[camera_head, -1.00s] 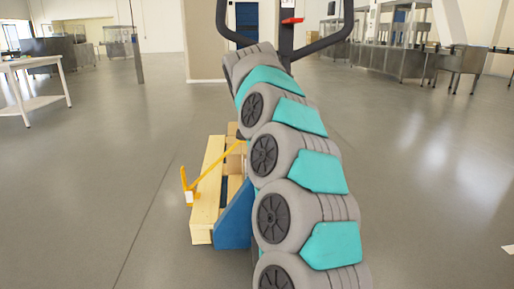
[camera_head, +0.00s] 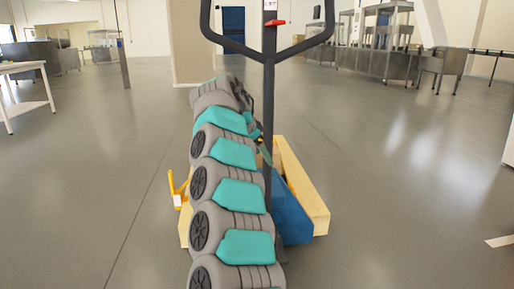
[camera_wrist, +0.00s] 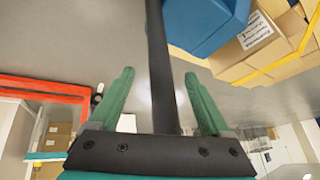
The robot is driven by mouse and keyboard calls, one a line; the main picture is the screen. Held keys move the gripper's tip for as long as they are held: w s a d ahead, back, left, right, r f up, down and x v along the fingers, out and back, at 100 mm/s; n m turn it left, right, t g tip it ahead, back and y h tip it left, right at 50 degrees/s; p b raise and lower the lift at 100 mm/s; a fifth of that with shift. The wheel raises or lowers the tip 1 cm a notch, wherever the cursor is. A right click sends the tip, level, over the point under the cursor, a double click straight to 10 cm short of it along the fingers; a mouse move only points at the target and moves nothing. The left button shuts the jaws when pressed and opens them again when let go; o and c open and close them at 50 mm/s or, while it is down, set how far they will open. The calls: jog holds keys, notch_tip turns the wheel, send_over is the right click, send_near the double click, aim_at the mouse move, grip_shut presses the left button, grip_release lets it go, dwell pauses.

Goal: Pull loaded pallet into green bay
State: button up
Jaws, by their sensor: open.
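A pallet jack with a black loop handle (camera_head: 268,52) and a blue body (camera_head: 292,218) stands in front of me in the head view. It sits at a wooden pallet (camera_head: 303,190), partly hidden by my arm. In the wrist view, cardboard boxes (camera_wrist: 247,43) with a yellow strap are beside the blue body (camera_wrist: 205,22). My gripper (camera_wrist: 159,73) is open, its green fingers on either side of the jack's dark shaft (camera_wrist: 161,50). I cannot tell whether they touch it. No green bay is visible.
A yellow bracket (camera_head: 178,190) sticks out at the pallet's left. A pillar (camera_head: 197,45) stands behind the jack. A white table (camera_head: 25,68) is at left, steel counters (camera_head: 370,65) at back right. The grey floor is clear on both sides.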

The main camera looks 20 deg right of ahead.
jog(key=x, duration=0.3)
jog(key=shift+w+d+f, duration=0.1)
jog(key=shift+d+f, duration=0.05)
jog(key=shift+f, duration=0.05)
jog(key=shift+c, duration=0.4)
grip_shut()
dwell(0.8)
jog(key=c, duration=0.5)
grip_release()
grip_shut()
jog(key=shift+d+f, duration=0.1)
dwell(0.4)
